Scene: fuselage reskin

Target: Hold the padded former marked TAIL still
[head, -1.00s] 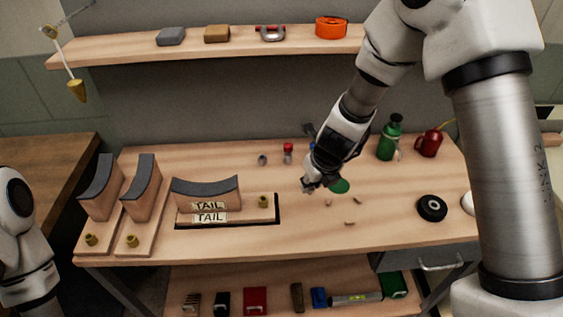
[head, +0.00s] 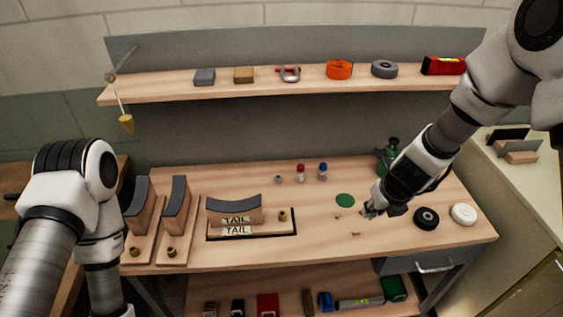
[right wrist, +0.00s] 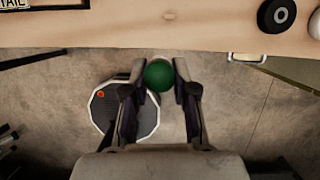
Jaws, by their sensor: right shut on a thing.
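The padded former marked TAIL (head: 213,216) stands upright on the bench, left of centre, with a dark curved pad on top. It sits within a black-outlined place with a second TAIL label, and a brass knob (head: 282,215) is at its right. No gripper touches it. My right gripper (head: 369,211) appears well to its right. In the right wrist view my right gripper (right wrist: 159,78) is shut on a round green thing (right wrist: 158,75), with the bench edge and floor beyond. My left arm is at the left, but its gripper is out of view.
Two more padded formers (head: 138,210) (head: 176,210) stand left of the TAIL one. A shelf (head: 300,84) runs above.

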